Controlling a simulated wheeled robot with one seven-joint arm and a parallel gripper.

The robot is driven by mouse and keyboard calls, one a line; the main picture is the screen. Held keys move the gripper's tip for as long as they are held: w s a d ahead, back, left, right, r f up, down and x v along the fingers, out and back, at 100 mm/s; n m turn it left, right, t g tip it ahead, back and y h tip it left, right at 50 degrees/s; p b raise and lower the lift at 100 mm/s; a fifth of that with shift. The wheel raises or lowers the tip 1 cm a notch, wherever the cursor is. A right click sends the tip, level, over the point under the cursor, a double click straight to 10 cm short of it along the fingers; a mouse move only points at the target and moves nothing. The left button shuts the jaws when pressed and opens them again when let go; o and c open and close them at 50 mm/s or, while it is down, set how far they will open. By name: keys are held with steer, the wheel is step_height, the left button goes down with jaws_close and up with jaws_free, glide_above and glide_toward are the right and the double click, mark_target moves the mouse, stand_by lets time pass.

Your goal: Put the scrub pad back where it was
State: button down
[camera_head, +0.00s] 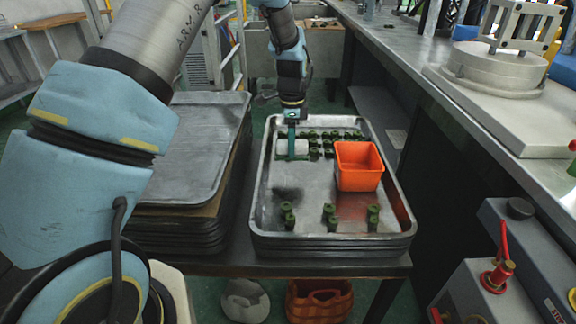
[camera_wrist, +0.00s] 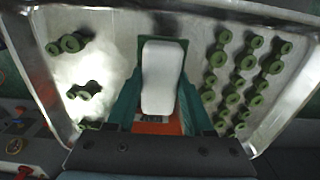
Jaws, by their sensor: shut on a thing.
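The scrub pad appears as a pale white block (camera_wrist: 161,75) between my gripper's green fingers in the wrist view. In the head view its white face (camera_head: 300,146) shows at the far left part of the top metal tray (camera_head: 262,215). My gripper (camera_head: 291,150) points down there and is shut on the pad; it also shows in the wrist view (camera_wrist: 157,85). The pad is low over the tray, and I cannot tell whether it touches the surface. The fingers partly hide it in the head view.
An orange bin (camera_head: 359,166) stands on the tray to the right of my gripper. Small green parts (camera_head: 329,143) stand close by on the right, and several more (camera_head: 330,216) along the near side. A tray stack (camera_head: 190,150) lies left; a workbench (camera_head: 430,75) runs along the right.

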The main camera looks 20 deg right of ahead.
steer(key=shift+f+p, duration=0.45)
steer(key=shift+f, duration=3.35)
steer(key=shift+f, duration=0.1)
steer(key=shift+c, duration=1.4)
jaws_free()
step_height(320, 180, up, 12)
steer(key=shift+r+b, duration=0.15)
steer(key=shift+b, duration=0.7)
